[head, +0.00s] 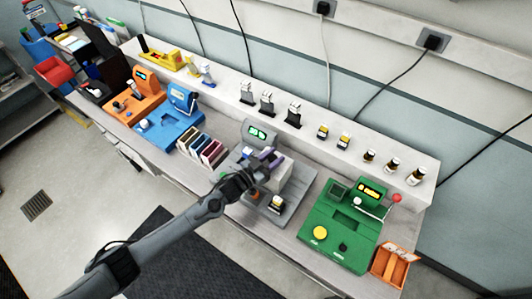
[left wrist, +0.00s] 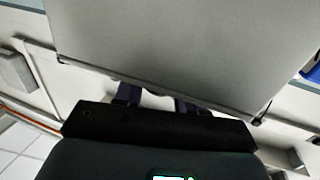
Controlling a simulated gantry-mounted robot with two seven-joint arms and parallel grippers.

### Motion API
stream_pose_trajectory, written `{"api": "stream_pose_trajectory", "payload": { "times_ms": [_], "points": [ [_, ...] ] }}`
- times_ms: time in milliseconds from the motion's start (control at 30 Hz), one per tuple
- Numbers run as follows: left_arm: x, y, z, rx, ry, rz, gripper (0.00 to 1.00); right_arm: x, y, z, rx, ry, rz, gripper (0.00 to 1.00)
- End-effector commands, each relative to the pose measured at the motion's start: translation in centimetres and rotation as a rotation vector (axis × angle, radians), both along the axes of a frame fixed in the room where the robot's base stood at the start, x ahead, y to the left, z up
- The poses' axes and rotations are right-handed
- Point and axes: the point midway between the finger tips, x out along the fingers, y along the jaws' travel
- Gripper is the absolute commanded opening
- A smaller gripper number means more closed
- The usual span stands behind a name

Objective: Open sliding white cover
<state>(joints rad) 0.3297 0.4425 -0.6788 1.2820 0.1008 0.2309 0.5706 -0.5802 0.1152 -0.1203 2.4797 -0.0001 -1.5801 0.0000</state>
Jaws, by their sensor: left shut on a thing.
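The white cover (head: 279,180) is a pale box-like part on the grey device in the middle of the bench. My left gripper (head: 268,158) reaches in from the lower left and is at the cover's upper left side, shut on it. In the left wrist view a broad grey-white panel, which looks like the cover (left wrist: 165,45), fills the upper part. My left gripper's dark purple fingers (left wrist: 157,101) show at its lower edge, with their tips hidden behind it. The exact contact is hidden. My right gripper is not in view.
The grey device has a small green display (head: 257,132) behind the gripper. A green device (head: 341,232) stands to the right, with an orange tray (head: 391,268) beside it. Dark and red modules (head: 203,150) and a blue device (head: 168,128) stand to the left. A raised white shelf runs behind.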

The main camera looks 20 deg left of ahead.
Motion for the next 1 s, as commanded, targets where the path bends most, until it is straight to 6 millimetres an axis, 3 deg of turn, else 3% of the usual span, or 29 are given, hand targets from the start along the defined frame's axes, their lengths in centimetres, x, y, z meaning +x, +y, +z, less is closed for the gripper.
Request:
{"api": "stream_pose_trajectory", "payload": {
  "times_ms": [267,300,433,767,1000],
  "points": [
    [-0.1,-0.5,0.0,-0.001,0.000,-0.001,0.00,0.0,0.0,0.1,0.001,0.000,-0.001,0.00],
    [-0.1,-0.5,0.0,-0.001,0.000,-0.001,0.41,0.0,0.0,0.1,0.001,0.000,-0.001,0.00],
    [-0.1,-0.5,0.0,-0.001,0.000,-0.001,0.60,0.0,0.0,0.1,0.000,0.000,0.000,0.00],
    [-0.3,-0.4,0.0,0.000,0.001,0.000,0.60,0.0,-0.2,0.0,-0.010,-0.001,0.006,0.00],
    [-2.5,0.8,-0.2,0.001,0.003,0.000,0.60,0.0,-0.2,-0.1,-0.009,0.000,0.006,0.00]
  ]
}}
